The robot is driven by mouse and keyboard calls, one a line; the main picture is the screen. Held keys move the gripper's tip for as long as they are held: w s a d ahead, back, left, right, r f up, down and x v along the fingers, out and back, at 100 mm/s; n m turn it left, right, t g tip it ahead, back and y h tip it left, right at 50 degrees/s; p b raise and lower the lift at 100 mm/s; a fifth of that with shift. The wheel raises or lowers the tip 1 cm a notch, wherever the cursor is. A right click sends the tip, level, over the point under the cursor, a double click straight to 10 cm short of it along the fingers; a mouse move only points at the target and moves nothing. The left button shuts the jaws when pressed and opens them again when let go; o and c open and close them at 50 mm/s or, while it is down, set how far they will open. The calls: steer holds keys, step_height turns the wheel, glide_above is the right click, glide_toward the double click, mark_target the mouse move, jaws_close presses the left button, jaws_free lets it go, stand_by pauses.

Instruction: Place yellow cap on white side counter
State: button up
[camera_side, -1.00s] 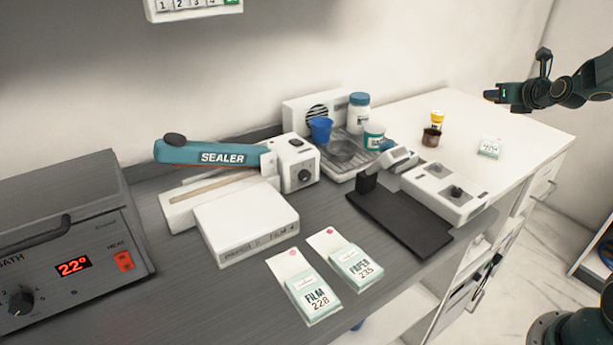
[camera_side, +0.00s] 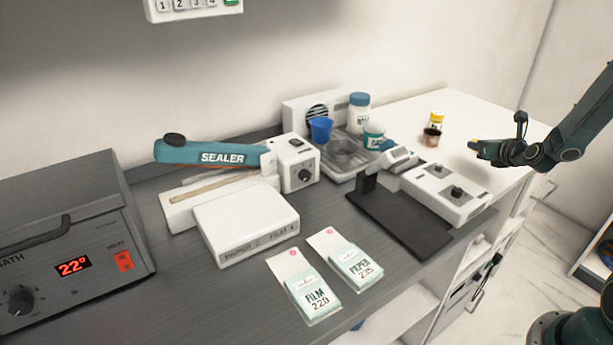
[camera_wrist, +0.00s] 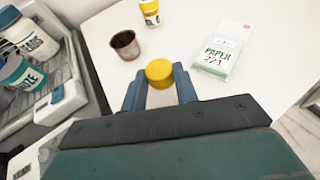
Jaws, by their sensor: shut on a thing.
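The yellow cap (camera_wrist: 159,72) is held between the two blue fingertips of my gripper (camera_wrist: 160,86) in the wrist view. The white counter also shows in the wrist view (camera_wrist: 197,18). The gap between the cap and the counter is hard to judge.
A brown cup (camera_wrist: 125,45) and a yellow-labelled bottle (camera_wrist: 149,12) stand beyond the cap. A paper packet (camera_wrist: 221,52) lies to the right. A tray with jars (camera_wrist: 30,45) is at the left. Bare counter lies between cup and packet.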

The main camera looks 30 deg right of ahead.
mark_target(475, 169)
steer(key=shift+f, duration=0.65)
steer(key=shift+f, duration=1.85)
steer(key=shift+f, duration=0.15)
steer(key=o, duration=0.9)
steer(key=shift+o, duration=0.2)
steer(key=shift+s+r, duration=0.1)
steer(key=shift+r, duration=0.1)
steer(key=shift+v, duration=5.9)
